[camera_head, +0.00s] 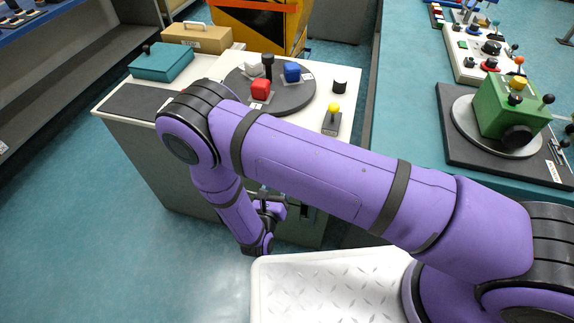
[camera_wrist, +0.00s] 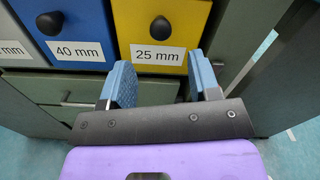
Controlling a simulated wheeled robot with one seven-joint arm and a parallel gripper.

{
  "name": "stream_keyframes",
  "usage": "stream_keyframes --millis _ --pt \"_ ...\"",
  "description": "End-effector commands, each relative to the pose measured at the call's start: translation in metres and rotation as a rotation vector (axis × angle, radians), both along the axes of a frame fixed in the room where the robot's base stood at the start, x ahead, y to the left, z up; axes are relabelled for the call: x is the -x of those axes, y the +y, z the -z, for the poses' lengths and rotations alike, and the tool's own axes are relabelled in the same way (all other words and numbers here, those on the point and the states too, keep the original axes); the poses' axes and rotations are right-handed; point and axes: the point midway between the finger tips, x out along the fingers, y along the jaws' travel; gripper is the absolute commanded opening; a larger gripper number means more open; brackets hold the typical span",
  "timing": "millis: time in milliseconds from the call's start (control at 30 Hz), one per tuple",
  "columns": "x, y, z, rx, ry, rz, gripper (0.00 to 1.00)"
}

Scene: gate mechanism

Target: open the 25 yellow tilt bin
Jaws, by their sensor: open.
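The yellow tilt bin (camera_wrist: 180,20) shows in the wrist view at top centre, with a white "25 mm" label (camera_wrist: 158,55) and a dark round knob (camera_wrist: 160,29) above it. Its front looks closed. My gripper (camera_wrist: 162,72) is open, its two blue fingers apart and nothing between them. The fingertips are near the label's lower edge, one to each side, and the knob lies above them in the picture. I cannot tell the exact gap to the bin. In the head view my gripper (camera_head: 268,212) is low beside the cabinet, partly hidden by my arm; the bin front is not visible there.
A blue "40 mm" bin (camera_wrist: 80,20) adjoins on the left. Green drawers (camera_wrist: 60,88) lie below, and a green cabinet side (camera_wrist: 238,35) stands on the right. In the head view the cabinet top (camera_head: 345,78) carries a turntable (camera_head: 297,97) with coloured blocks. Open floor lies left.

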Motion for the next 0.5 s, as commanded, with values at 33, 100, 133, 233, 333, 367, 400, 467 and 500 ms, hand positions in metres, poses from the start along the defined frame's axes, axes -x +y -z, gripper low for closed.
stream_keyframes --millis 33,100,133,233,333,367,400,467,500 --pt "-0.008 -0.004 0.000 -0.001 -0.001 0.004 0.56" --pt "-0.019 -0.008 -0.001 -0.001 -0.002 0.005 0.56" --pt "-0.025 -0.010 -0.001 -0.001 -0.002 0.005 0.56" --pt "-0.042 -0.016 -0.001 -0.001 -0.002 0.005 0.56" --pt "-0.058 -0.022 -0.001 -0.001 -0.001 0.004 0.56" --pt "-0.062 -0.024 -0.001 -0.001 -0.002 0.005 0.56" --pt "-0.067 -0.026 -0.001 -0.001 -0.002 0.005 0.56" --pt "-0.074 -0.027 -0.001 -0.002 -0.002 0.004 0.56" --pt "-0.078 -0.029 -0.001 -0.002 -0.001 0.004 0.56"
